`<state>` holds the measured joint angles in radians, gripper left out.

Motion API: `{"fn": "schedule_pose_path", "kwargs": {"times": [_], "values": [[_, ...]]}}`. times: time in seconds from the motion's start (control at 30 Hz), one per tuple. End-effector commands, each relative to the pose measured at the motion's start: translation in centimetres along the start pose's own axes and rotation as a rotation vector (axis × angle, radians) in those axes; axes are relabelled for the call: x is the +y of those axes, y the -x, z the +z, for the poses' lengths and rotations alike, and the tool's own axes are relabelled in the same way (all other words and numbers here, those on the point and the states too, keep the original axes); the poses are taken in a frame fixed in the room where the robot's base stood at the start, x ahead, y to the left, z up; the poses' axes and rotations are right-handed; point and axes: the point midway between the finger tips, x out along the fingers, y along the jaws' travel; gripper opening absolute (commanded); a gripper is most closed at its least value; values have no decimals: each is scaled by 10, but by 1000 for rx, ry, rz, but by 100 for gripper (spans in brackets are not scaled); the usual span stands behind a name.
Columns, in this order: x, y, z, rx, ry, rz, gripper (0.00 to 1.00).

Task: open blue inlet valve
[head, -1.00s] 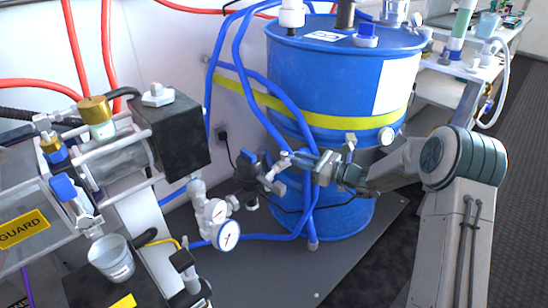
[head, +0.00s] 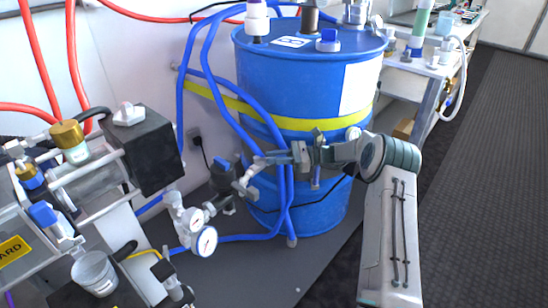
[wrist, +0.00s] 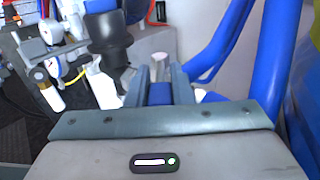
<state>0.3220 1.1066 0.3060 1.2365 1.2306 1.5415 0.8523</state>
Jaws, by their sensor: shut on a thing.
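The blue inlet valve is a small metal fitting (head: 247,180) in front of the blue drum, with a lever whose grip (head: 278,154) is blue. My gripper (head: 290,156) reaches in from the right, in front of the drum, and is shut on this lever. In the wrist view, the blue grip (wrist: 160,93) sits between my two fingers, and the lever's pale metal part (wrist: 158,68) shows beyond them. My fingers cover part of the grip. The lever points sideways toward my gripper in the head view.
The blue drum (head: 310,95) with a yellow band stands close behind my gripper. Blue hoses (head: 205,95) hang beside the lever. A black-bodied fitting (head: 222,176) and a round gauge (head: 204,240) are to the left. The dark floor (head: 470,200) at right is clear.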

Motion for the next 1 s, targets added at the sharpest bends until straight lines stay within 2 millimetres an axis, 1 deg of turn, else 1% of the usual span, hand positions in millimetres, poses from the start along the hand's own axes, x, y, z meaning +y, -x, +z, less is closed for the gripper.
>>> {"fn": "schedule_pose_path", "kwargs": {"times": [0.3,0.33,0.37,0.4,0.67,0.77,0.87,0.97,1.0], "values": [[0,0,0,0,0,0,0],[0,0,0,0,0,0,28],[0,0,0,0,0,0,37],[0,0,0,0,0,0,42],[0,-3,1,0,1,3,42],[0,-2,7,0,2,3,42],[0,-2,22,1,4,2,42],[0,0,44,1,3,0,42],[1,6,49,1,2,-3,42]]}}
